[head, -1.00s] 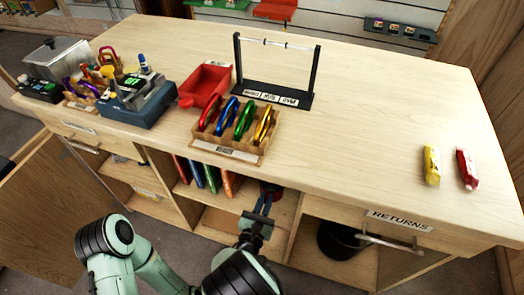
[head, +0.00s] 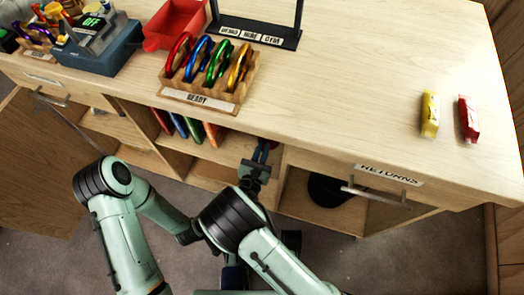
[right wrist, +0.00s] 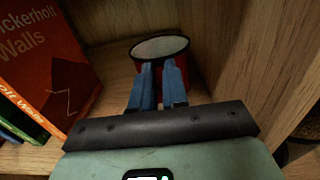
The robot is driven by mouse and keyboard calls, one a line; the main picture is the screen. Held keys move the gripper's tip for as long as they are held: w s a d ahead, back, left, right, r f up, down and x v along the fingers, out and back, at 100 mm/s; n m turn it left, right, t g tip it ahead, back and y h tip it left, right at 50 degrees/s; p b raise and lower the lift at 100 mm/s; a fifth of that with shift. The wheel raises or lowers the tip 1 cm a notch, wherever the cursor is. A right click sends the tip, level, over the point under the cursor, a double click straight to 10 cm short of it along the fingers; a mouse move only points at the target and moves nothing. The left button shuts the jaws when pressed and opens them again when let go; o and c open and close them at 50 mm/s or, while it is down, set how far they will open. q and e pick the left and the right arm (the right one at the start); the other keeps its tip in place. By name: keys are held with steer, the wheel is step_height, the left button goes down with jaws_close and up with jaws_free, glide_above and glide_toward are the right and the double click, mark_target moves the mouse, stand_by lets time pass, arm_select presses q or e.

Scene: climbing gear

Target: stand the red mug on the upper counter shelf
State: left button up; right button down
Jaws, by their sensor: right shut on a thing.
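The red mug shows as a small dark red patch (head: 272,144) in the counter's middle bay. In the right wrist view the mug (right wrist: 184,66) looks upright, with its pale round opening visible. My right gripper (head: 262,153) reaches into the bay from the front. Its blue fingers (right wrist: 160,68) are shut on the mug's near side. The upper counter shelf (head: 224,150) carries books at its left, and the mug is at its right end. I cannot tell whether the mug's base touches the shelf. My left arm crosses behind the right one, and its gripper is not visible.
Guidebooks (right wrist: 48,60) stand left of the mug, and a wooden divider (right wrist: 275,75) is close on its right. The counter top (head: 340,110) overhangs the bay. A dark bin (head: 328,190) sits in the right bay. A carabiner rack (head: 205,100) stands above.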

arm_select(q)
steer(key=shift+s+a+f+b, duration=0.15)
steer(key=shift+f, duration=0.25)
steer(key=shift+s+a+f+b, duration=0.1)
steer(key=shift+s+f+b, duration=0.05)
steer(key=shift+f, duration=0.2)
arm_select(e)
steer(key=shift+f, duration=1.25)
steer(key=shift+f, duration=0.15)
steer(key=c, duration=1.6)
jaws_free()
steer(key=o, duration=0.5)
steer(key=shift+c, duration=0.2)
arm_select(q)
steer(key=shift+s+f, duration=0.15)
